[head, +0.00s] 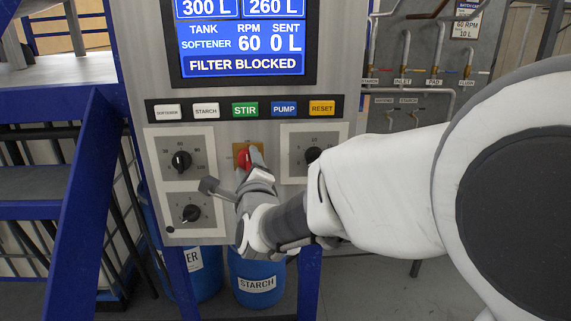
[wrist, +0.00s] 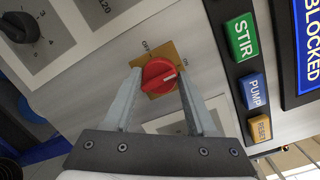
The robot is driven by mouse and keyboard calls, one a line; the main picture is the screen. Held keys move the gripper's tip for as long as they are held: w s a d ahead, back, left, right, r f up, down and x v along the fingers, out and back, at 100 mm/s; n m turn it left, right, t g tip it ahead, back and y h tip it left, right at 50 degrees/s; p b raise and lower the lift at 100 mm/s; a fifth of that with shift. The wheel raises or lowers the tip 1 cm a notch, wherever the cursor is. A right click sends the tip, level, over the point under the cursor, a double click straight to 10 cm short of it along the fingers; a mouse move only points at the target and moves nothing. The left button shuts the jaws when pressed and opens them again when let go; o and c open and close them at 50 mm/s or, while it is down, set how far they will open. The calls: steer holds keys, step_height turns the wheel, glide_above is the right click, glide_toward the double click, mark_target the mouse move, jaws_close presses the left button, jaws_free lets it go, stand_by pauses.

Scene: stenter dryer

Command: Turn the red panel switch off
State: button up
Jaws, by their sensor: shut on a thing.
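The red panel switch (head: 243,158) is a round knob on a yellow plate (wrist: 152,52) in the middle of the grey panel. In the wrist view the red switch (wrist: 158,74) sits between my two fingertips, and its white mark points to the right. An OFF label shows above it in that view. My gripper (head: 249,166) reaches the switch from the lower right. In the wrist view my gripper (wrist: 159,80) is shut on the knob, one finger on each side. In the head view my gripper and wrist hide part of the knob and plate.
Above the switch is a button row with a green STIR button (head: 245,109), a blue PUMP button (head: 284,108) and a yellow RESET button (head: 322,107). The screen (head: 245,65) reads FILTER BLOCKED. Black dials (head: 181,160) flank the switch closely. A blue starch drum (head: 257,268) stands below.

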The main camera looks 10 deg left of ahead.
steer(key=shift+f, duration=0.1)
steer(key=n+b, duration=0.2)
steer(key=n, duration=0.5)
steer(key=shift+a+g+h, duration=0.1)
steer(key=shift+g+h, duration=0.2)
steer(key=shift+g, duration=0.1)
steer(key=n+h+p, duration=0.1)
steer(key=n, duration=0.3)
steer(key=shift+n, duration=0.3)
steer(key=n+p, duration=0.3)
steer(key=n, duration=0.1)
steer(key=shift+h, duration=0.4)
steer(key=shift+n, duration=0.3)
steer(key=o, duration=1.4)
